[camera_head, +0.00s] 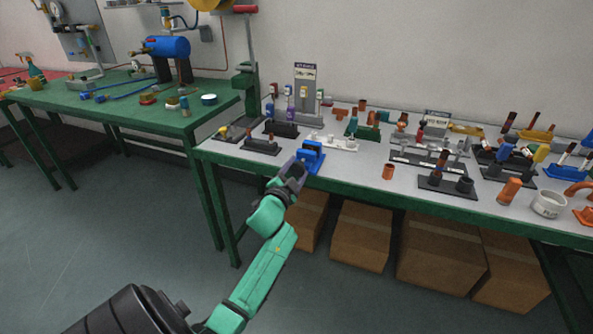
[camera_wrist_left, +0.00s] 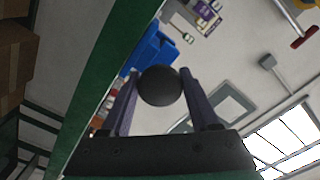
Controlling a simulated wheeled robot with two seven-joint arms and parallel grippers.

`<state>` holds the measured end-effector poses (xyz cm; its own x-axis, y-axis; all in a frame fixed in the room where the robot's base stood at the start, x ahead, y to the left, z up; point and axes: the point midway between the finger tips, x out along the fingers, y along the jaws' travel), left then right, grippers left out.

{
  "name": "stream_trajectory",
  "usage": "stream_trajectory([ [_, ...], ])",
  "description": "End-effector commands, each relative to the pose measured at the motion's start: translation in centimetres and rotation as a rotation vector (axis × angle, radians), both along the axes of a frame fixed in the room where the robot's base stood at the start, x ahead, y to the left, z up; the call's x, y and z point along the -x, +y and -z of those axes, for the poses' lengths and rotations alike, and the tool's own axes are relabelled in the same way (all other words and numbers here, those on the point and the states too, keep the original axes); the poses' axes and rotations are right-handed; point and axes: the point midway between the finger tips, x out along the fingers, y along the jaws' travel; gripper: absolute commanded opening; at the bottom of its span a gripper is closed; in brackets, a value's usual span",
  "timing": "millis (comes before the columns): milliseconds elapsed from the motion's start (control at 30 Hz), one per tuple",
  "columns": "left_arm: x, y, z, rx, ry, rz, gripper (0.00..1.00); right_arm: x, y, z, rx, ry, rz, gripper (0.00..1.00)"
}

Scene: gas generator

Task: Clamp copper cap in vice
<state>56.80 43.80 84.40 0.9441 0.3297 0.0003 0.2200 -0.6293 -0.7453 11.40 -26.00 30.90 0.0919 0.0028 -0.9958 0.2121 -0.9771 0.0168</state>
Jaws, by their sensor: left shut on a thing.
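The blue vice (camera_head: 311,157) stands at the front edge of the grey-topped bench. It also shows as a blue block in the left wrist view (camera_wrist_left: 150,50). My left gripper (camera_head: 296,168) is at the near side of the vice. In the left wrist view its fingers are shut on a dark round knob (camera_wrist_left: 161,87), in front of the blue vice. Several copper pieces are on the bench, among them a short upright one (camera_head: 388,171) to the right of the vice. I cannot tell which is the cap, or whether the vice jaws hold anything. My right gripper is out of view.
The bench top (camera_head: 350,170) is crowded with tool racks and pipe fittings behind and right of the vice. A larger copper piece (camera_head: 510,190) and a white ring (camera_head: 548,203) stand at the right. Cardboard boxes (camera_head: 360,235) sit under the bench.

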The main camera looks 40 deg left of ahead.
Motion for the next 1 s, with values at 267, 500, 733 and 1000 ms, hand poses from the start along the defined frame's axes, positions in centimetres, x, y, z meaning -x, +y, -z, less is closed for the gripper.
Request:
stream_trajectory([
  [267, 0.0, 0.0, 0.1, 0.002, 0.000, 0.001, 0.90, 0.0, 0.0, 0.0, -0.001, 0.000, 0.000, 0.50],
  [500, 0.2, -0.1, 0.1, 0.002, 0.001, 0.000, 0.90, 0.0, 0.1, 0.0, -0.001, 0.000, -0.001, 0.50],
  [733, 3.7, -1.3, 0.2, 0.004, 0.003, 0.001, 0.90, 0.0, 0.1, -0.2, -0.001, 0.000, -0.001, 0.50],
  [1000, 10.9, -3.8, 0.3, 0.005, 0.003, 0.000, 0.90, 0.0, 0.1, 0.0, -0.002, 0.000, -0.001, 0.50],
])
